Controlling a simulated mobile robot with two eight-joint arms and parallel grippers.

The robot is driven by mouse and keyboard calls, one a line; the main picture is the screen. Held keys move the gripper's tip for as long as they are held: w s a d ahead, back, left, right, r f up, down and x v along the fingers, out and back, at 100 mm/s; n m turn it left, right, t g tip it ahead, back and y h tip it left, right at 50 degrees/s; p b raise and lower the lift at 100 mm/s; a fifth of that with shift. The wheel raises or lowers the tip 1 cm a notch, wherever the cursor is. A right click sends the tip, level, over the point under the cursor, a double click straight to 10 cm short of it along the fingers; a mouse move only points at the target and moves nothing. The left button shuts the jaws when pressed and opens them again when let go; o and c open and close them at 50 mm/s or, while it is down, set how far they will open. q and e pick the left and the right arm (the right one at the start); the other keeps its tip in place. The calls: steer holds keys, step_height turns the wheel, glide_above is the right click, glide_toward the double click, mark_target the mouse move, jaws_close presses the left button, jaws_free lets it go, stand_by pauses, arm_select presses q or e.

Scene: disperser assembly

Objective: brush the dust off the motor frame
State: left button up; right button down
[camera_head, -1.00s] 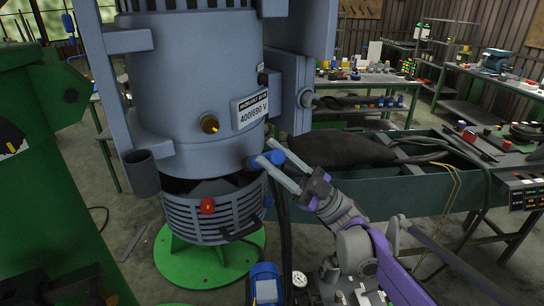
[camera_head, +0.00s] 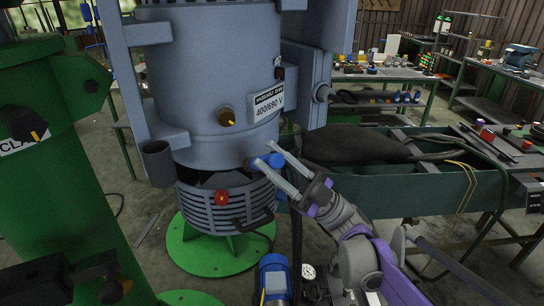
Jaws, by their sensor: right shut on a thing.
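The motor frame (camera_head: 208,75) is a large grey-blue upright cylinder with a 400/690 V label. Below it is a slatted lower ring (camera_head: 232,213) with a red knob, on a round green base. My right gripper (camera_head: 270,160) comes in from the lower right. Its two pale fingers are shut on a small blue cylindrical piece, which appears to be the brush (camera_head: 262,162). The piece lies at the frame's lower right edge; I cannot tell whether it touches. No bristles or dust can be made out. My left gripper is not identifiable in view.
A green column (camera_head: 60,200) fills the left side. A green trough (camera_head: 430,190) with a dark bag stands behind my right arm. A blue motor (camera_head: 273,277) sits at the bottom centre. Benches with tools line the back. Some floor is open left of the round base.

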steer(key=shift+s+d+p, duration=0.1)
steer(key=shift+s+d, duration=0.3)
steer(key=shift+s, duration=0.35)
steer(key=shift+s+d+p, duration=0.15)
steer(key=shift+s+d, duration=0.2)
steer(key=shift+s, duration=0.35)
steer(key=shift+s+d+p, duration=0.1)
steer(key=shift+s+d, duration=0.3)
steer(key=shift+s, duration=0.35)
steer(key=shift+s, duration=0.1)
steer(key=shift+s+d+p, duration=0.2)
steer(key=shift+s+d, duration=0.15)
steer(key=shift+s, duration=0.3)
steer(key=shift+s+d+p, duration=0.2)
steer(key=shift+s+d, duration=0.15)
steer(key=shift+s, duration=0.25)
